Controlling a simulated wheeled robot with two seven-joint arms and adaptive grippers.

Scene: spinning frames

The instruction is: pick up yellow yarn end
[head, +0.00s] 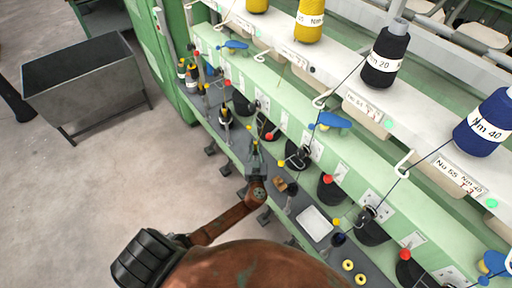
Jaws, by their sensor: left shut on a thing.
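My left gripper (256,147) is shut in front of the spinning frame, beside the row of dark spindle cups. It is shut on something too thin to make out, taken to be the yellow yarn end. Two yellow yarn cones stand on the white upper shelf, one at the top edge (257,5) and one labelled Nm (310,20). A faint thread seems to hang below the labelled cone, but I cannot follow it down to the gripper. My right gripper is not in view.
A black cone (385,58) and a blue cone (486,124) stand farther right, with threads running down through white hooks. Small bobbins (187,72) stand at the left end. A white card (314,223) lies on the grey ledge. A metal bin (85,85) stands on open floor.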

